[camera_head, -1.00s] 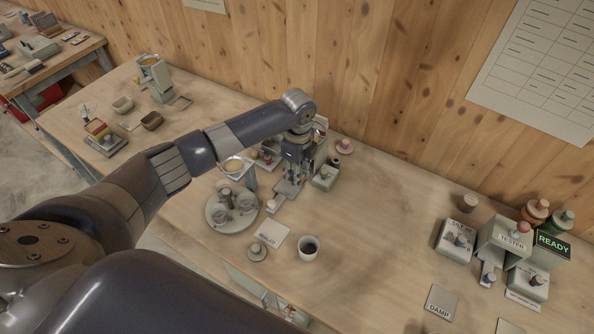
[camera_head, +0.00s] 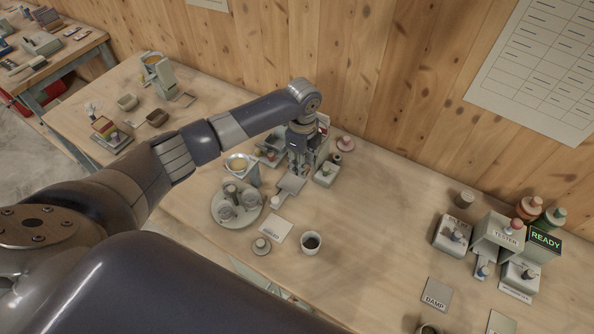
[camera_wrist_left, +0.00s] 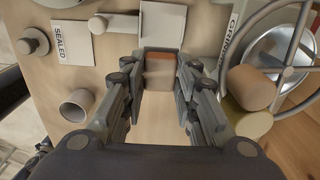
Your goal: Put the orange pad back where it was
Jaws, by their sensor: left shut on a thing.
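My left gripper (camera_head: 297,168) is at the back of the bench, pointing down over the machine parts there. It also shows in the left wrist view (camera_wrist_left: 160,78), where its two fingers are shut on the orange pad (camera_wrist_left: 160,70). The pad is a small block with an orange-brown face, just short of a grey plate (camera_wrist_left: 162,25). I cannot tell whether the pad touches this plate. In the head view the pad is hidden by the gripper and cannot be made out. My right gripper is not in view.
A white cup (camera_head: 311,243), a card (camera_head: 276,229) reading SEALED in the wrist view and a round tray (camera_head: 217,214) with metal parts stand in front of the gripper. A tester (camera_head: 503,233) with a READY display stands right. The bench middle-right is clear.

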